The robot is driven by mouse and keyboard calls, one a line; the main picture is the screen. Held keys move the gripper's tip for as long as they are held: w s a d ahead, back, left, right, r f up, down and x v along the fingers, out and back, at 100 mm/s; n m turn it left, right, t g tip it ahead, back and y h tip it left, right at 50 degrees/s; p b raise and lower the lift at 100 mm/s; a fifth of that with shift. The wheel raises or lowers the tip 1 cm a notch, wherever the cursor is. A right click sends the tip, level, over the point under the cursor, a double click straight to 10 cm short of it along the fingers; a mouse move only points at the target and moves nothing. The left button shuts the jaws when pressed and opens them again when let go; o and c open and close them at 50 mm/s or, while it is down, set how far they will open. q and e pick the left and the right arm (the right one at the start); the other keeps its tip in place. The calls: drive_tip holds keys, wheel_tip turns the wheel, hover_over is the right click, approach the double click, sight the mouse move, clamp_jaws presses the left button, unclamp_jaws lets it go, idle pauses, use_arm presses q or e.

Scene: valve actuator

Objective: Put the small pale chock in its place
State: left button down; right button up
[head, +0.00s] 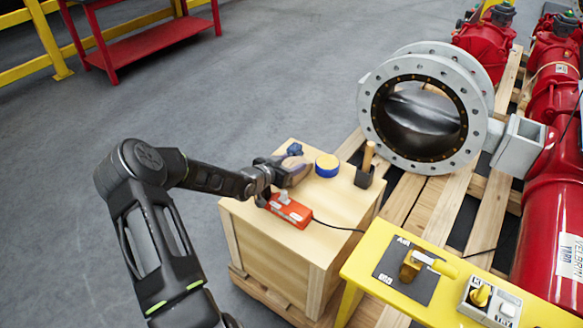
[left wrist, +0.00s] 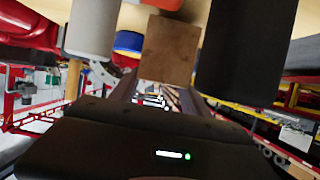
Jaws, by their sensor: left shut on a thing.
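My left gripper (head: 290,174) is over the top of the wooden crate, shut on a small tan wooden block. The block, which appears to be the chock (left wrist: 170,50), shows between the fingers in the left wrist view. In the head view the chock (head: 296,166) is partly hidden by the gripper. I cannot tell whether it touches the crate top. The chock's place cannot be made out for certain. My right gripper is out of view.
The crate top (head: 331,217) also carries an orange-red device (head: 290,211), a blue-and-yellow roll (head: 327,165), a blue item (head: 295,149) and a dark holder (head: 364,178) with a wooden handle. A yellow stand (head: 374,261) and a grey flanged valve (head: 368,126) are to the right.

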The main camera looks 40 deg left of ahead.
use_arm(q)
wheel_tip(320, 180, up, 9)
drive_tip(key=shift+f+p, duration=0.15)
drive_tip(key=shift+p, duration=0.45)
drive_tip(key=w+d+r+p, duration=0.1)
drive_tip(key=d+r+p, duration=0.15)
drive_tip(key=d, duration=0.55)
drive_tip(key=w+d+r+p, duration=0.2)
drive_tip(key=d+r, duration=0.2)
drive_tip(key=d, duration=0.4)
drive_tip(key=s+d+r+p, duration=0.1)
drive_tip(key=s+d+p, duration=0.1)
drive_tip(key=d, duration=0.4)
drive_tip(key=s+d+r+p, duration=0.2)
drive_tip(key=s+d+p, duration=0.1)
drive_tip(key=d, duration=0.4)
drive_tip(key=shift+s+d+r, duration=0.15)
drive_tip(key=shift+s+r, duration=0.15)
drive_tip(key=shift+s, duration=0.15)
drive_tip(key=shift+d, duration=0.1)
